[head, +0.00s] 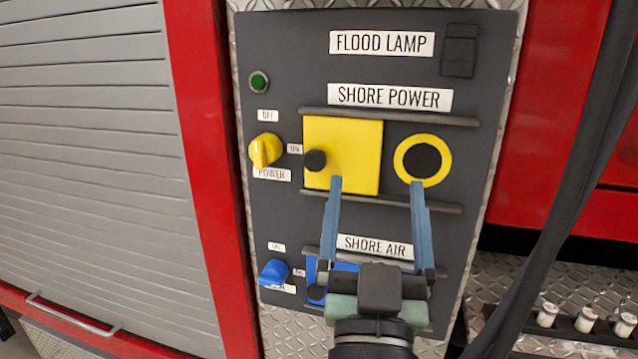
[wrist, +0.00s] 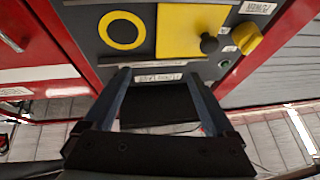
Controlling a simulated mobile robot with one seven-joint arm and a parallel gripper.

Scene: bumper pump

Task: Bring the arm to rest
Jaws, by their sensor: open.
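My gripper (head: 376,186) is open in the head view, its two blue fingers spread and pointing up at the dark panel (head: 470,215). Nothing is between the fingers. The fingertips overlap the lower edge of the yellow sliding cover (head: 352,150) and of the yellow-ringed socket (head: 422,160); I cannot tell whether they touch. In the wrist view my gripper (wrist: 158,76) is also open and empty, below the yellow cover (wrist: 186,30) and the ringed socket (wrist: 122,31). My gripper partly hides the blue cover (head: 317,275) by the SHORE AIR label (head: 375,246).
A yellow knob (head: 264,150) and a blue knob (head: 273,272) stick out at the panel's left. A green button (head: 259,82) sits above. Dark hoses (head: 570,190) hang at the right. A grey roller shutter (head: 90,150) is at the left.

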